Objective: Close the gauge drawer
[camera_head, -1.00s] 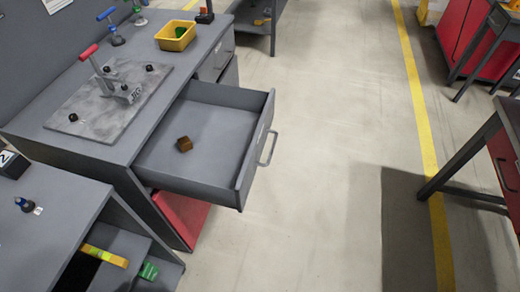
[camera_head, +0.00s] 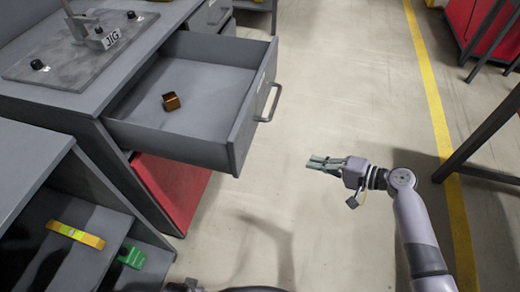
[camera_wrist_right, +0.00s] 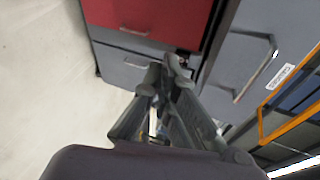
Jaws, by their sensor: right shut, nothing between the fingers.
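The gauge drawer (camera_head: 205,132) is a grey drawer that stands pulled out of the grey workbench in the head view. Its bar handle (camera_head: 271,103) is on the front face, towards the right. A small brown block (camera_head: 171,101) lies inside on the drawer floor. My right gripper (camera_head: 312,162) is shut and empty, in front of and to the right of the handle, apart from it. In the right wrist view its fingers (camera_wrist_right: 164,68) are close together, with red and grey cabinet fronts beyond. My left gripper is not in view.
A jig plate (camera_head: 75,55) lies on the workbench top. A lower shelf unit at left holds a yellow level (camera_head: 76,235) and a green object (camera_head: 131,257). A dark table leg (camera_head: 480,135) stands at the right. The floor between is clear.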

